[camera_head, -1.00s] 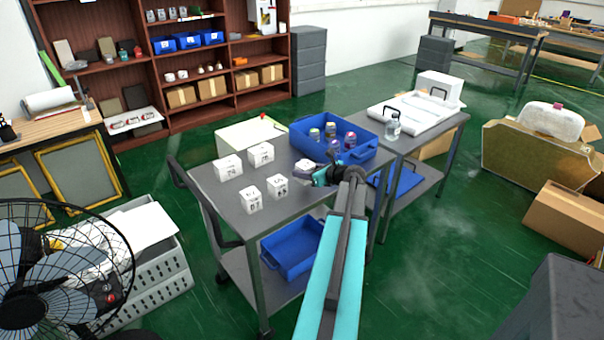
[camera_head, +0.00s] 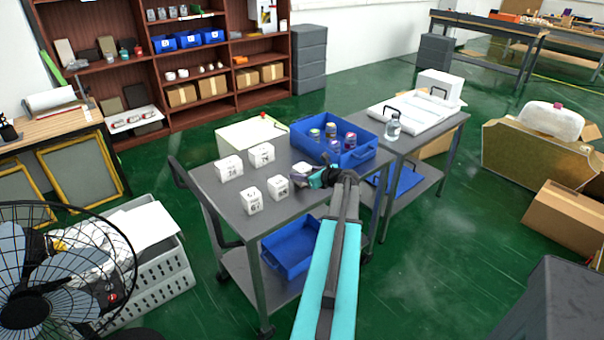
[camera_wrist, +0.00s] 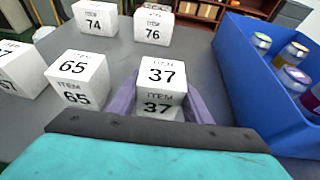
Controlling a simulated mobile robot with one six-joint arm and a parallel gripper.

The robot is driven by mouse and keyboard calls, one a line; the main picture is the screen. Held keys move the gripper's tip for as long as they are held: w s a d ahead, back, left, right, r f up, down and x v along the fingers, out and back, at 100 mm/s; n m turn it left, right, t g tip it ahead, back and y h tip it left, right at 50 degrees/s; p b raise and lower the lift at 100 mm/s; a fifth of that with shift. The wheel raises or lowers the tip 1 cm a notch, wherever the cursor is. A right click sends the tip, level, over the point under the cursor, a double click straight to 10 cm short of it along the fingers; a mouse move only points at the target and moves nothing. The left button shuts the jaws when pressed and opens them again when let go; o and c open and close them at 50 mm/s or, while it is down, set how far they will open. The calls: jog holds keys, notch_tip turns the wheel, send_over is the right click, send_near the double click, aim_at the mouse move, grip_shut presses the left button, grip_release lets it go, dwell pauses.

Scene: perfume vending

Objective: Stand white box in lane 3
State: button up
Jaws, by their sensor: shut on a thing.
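My gripper (camera_wrist: 160,108) is shut on a white box marked 37 (camera_wrist: 160,76), with its purple fingers on either side of the box. In the head view my gripper (camera_head: 308,179) is over the right part of the grey cart's top, and the held box (camera_head: 302,168) is partly hidden by it. I cannot tell whether the box touches the cart top. Other white boxes stand near it: 65 (camera_wrist: 80,80) just left, 74 (camera_wrist: 95,20) and 76 (camera_wrist: 153,26) behind, and 67 (camera_head: 251,202) further left. No lane number is readable.
A blue bin (camera_head: 300,134) with several bottles stands behind and right of my gripper. A white tray (camera_head: 412,112) and a clear bottle (camera_head: 392,128) are on the table to the right. The cart top (camera_head: 215,190) has bare room around the boxes.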

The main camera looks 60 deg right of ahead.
jog(key=shift+f, duration=0.3)
jog(key=shift+f, duration=0.2)
jog(key=o, duration=1.1)
jog(key=shift+b, duration=0.3)
jog(key=b+v, duration=0.2)
jog(key=v, duration=1.1)
jog(key=shift+s+r+b, duration=0.3)
jog(key=shift+b, duration=0.1)
jog(key=shift+o, duration=0.3)
